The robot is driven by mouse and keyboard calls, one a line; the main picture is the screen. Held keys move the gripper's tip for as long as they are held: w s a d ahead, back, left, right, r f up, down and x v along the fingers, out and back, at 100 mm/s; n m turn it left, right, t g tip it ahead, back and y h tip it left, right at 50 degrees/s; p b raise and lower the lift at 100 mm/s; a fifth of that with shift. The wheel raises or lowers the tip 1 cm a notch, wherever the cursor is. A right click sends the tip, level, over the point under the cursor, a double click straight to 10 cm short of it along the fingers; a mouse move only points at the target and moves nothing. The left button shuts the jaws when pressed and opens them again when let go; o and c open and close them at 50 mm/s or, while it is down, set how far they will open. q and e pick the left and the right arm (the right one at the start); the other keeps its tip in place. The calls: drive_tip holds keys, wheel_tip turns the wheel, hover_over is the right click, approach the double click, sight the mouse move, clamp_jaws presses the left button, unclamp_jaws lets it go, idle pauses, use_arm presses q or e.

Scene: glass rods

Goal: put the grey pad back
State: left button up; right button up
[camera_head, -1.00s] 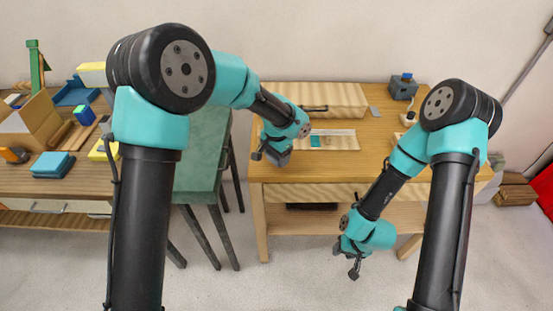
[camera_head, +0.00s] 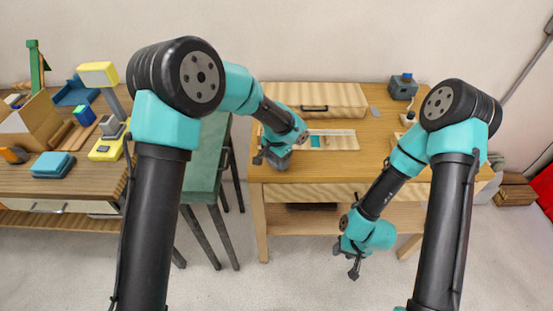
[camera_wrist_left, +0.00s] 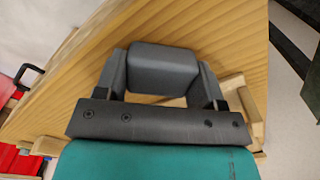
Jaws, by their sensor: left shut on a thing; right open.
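My left gripper (camera_head: 270,157) is at the front left of the right-hand wooden table (camera_head: 258,185). It is shut on a dark grey block with rounded edges, which I take as the grey pad (camera_wrist_left: 163,67). In the left wrist view the pad sits between the two fingers (camera_wrist_left: 163,80), over the wooden tabletop. I cannot tell whether it touches the table. My right gripper (camera_head: 347,262) is open and empty, low in front of the table.
A pale wooden tray (camera_head: 346,142) with a teal item (camera_head: 315,142) lies just right of my left gripper. Behind it stands a wooden drawer box (camera_head: 330,97). A small flat grey plate (camera_head: 374,111) and a dark grey device (camera_head: 403,88) are at the back right.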

use_arm(q)
drive_tip(key=shift+f, duration=0.1)
drive_tip(key=o, duration=0.9)
drive_tip(key=shift+c, duration=0.2)
wheel_tip(320, 180, up, 12)
idle(0.5)
